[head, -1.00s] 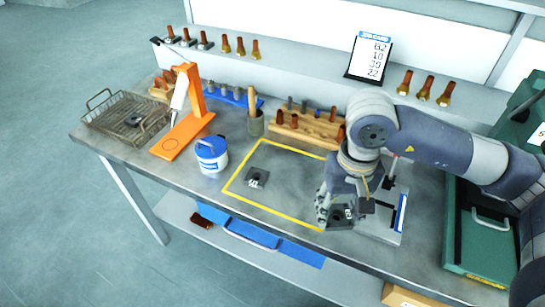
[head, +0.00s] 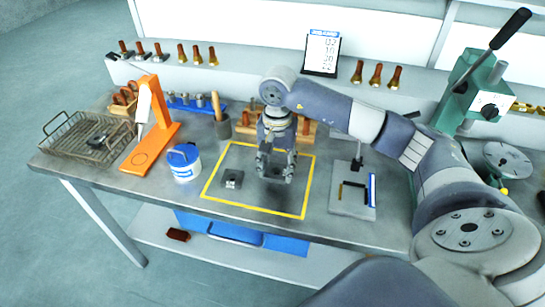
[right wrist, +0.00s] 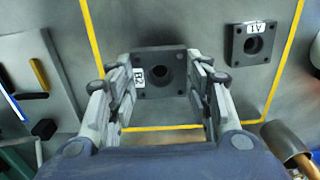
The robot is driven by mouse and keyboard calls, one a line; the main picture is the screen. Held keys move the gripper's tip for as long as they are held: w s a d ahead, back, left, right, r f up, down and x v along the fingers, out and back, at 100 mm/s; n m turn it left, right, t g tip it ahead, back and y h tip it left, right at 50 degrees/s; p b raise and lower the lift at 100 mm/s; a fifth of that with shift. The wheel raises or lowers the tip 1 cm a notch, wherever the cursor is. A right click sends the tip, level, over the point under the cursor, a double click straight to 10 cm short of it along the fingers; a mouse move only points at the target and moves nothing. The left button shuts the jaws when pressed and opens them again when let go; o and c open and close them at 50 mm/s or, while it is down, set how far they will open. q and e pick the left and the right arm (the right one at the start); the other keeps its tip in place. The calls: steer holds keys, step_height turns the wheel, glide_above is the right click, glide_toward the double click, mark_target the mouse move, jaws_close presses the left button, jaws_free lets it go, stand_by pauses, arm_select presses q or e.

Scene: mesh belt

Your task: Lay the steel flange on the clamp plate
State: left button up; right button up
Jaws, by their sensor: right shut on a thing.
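A dark square steel flange labelled B2 (right wrist: 160,73) with a round centre hole is between the fingers of my right gripper (right wrist: 165,85) in the right wrist view. In the head view my right gripper (head: 275,165) is shut on it over the yellow-outlined area; the gripper partly hides the flange there, and I cannot tell its height above the bench. A similar flange labelled A1 (head: 232,179) lies to the left, also in the wrist view (right wrist: 254,43). A round grey plate (head: 508,160) stands at the green machine; I cannot tell if it is the clamp plate. My left gripper is out of view.
A wire basket (head: 65,139) with a dark part, an orange stand (head: 150,145) and a blue-white tub (head: 184,167) stand left. A grey plate with tools (head: 345,207) lies right of the yellow outline. The green machine (head: 465,85) has a raised lever.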

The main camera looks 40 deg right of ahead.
steer(key=w+d, duration=0.1)
steer(key=w, duration=0.1)
steer(key=w+d+p, duration=0.1)
steer(key=w, duration=0.1)
steer(key=shift+d+f, duration=0.1)
steer(key=shift+d, duration=0.05)
steer(key=shift+w+d+f, duration=0.1)
steer(key=shift+w+d, duration=0.2)
steer(key=shift+w, duration=0.2)
steer(key=shift+f+p, duration=1.15)
steer(key=shift+f, duration=0.45)
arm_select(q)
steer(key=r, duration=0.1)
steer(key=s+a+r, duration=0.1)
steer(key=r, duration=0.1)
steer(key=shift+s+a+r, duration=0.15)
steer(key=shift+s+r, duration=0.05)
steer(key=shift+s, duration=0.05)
arm_select(e)
steer(key=shift+f, duration=0.25)
steer(key=shift+f+b, duration=0.1)
steer(key=shift+b, duration=0.2)
steer(key=o, duration=1.1)
steer(key=shift+c, duration=0.2)
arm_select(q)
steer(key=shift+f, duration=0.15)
arm_select(e)
steer(key=o, duration=0.4)
steer(key=shift+c, duration=0.2)
